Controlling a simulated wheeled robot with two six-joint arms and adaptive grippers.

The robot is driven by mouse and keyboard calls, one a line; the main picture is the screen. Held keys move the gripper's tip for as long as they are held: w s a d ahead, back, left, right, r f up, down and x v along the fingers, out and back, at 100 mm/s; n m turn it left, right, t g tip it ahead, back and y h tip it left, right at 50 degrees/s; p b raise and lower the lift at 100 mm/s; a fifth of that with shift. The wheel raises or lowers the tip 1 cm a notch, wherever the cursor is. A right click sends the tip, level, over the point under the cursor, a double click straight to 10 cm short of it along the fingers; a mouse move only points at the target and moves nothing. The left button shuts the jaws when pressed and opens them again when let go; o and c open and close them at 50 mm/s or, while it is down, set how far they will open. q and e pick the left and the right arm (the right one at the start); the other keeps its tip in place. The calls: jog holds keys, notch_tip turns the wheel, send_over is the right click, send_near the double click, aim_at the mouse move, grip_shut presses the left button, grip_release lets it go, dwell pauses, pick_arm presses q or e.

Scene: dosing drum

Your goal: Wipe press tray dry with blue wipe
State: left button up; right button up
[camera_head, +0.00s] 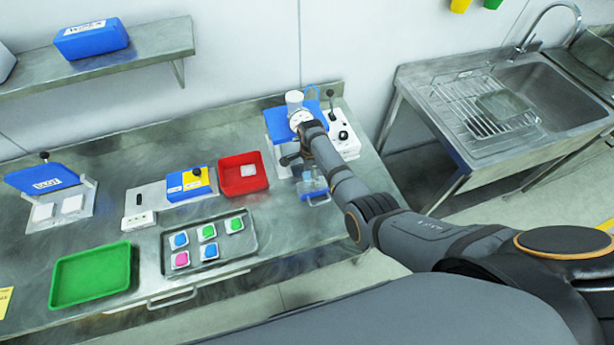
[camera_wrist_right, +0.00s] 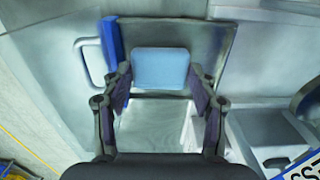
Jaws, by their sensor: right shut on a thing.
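The blue wipe (camera_wrist_right: 160,68) is a light blue, flat-faced block in the right wrist view. My right gripper (camera_wrist_right: 161,88) is shut on it, with one finger at each side. In the head view the gripper (camera_head: 301,164) is at the front of the blue and white press (camera_head: 345,140), mostly hidden by my own arm. The press tray (camera_wrist_right: 210,45) is a grey metal surface behind and around the wipe, with a blue edge and a pale handle on its left. I cannot tell whether the wipe touches the tray. My left gripper is in neither view.
Left of the press are a red tray (camera_head: 231,188) with a white piece, a metal tray (camera_head: 244,249) of several coloured pieces, a blue and yellow device (camera_head: 187,185) and a green tray (camera_head: 67,291). A sink (camera_head: 541,92) stands right, across a gap.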

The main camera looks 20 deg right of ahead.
jog(key=shift+d+r, duration=0.15)
jog(key=shift+d, duration=0.15)
notch_tip(320, 180, up, 16)
jog(key=w, duration=0.2)
dwell(0.6)
jog(key=shift+a, duration=0.1)
notch_tip(320, 180, down, 14)
jog(key=b, duration=1.3)
jog(key=shift+w+r+b, duration=0.1)
jog(key=shift+r+b, duration=0.1)
jog(key=shift+b, duration=0.1)
jog(key=shift+r, duration=0.3)
jog(key=shift+p, duration=0.35)
